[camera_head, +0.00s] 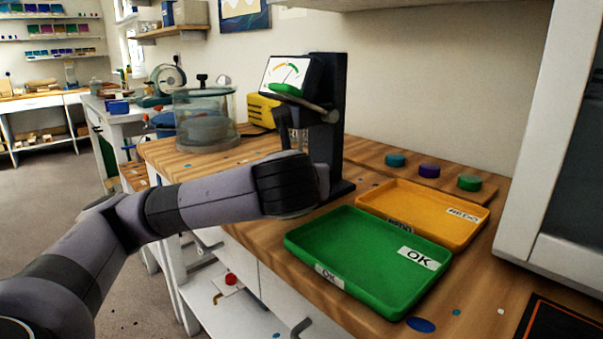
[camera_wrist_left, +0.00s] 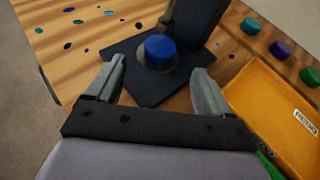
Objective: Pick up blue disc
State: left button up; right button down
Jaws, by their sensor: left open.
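The blue disc (camera_wrist_left: 160,47) sits on a small round seat on the dark base (camera_wrist_left: 150,88) of the gauge stand, in the left wrist view. My left gripper (camera_wrist_left: 158,68) is open and empty, its fingers pointing at the disc. The disc appears just beyond and between the fingertips; I see no contact. In the head view my left arm reaches in front of the gauge stand (camera_head: 328,110), and its wrist hides the blue disc and the fingers. My right gripper is not in view.
A green OK tray (camera_head: 300,248) and an orange REDO tray (camera_head: 372,204) lie to the right of the stand. Teal (camera_head: 395,160), purple (camera_head: 429,171) and green (camera_head: 469,182) discs stand behind them. A clear round chamber (camera_head: 205,120) stands left. Resin spots dot the tabletop.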

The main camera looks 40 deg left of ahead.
pick_arm(q)
jog(key=shift+r+x, duration=0.2)
jog(key=shift+x, duration=3.5)
jog(key=shift+a, duration=0.1)
jog(key=shift+c, duration=0.3)
jog(key=c, duration=1.1)
jog(key=shift+c, duration=0.2)
jog(key=shift+w+r, duration=0.1)
jog(key=shift+r, duration=0.05)
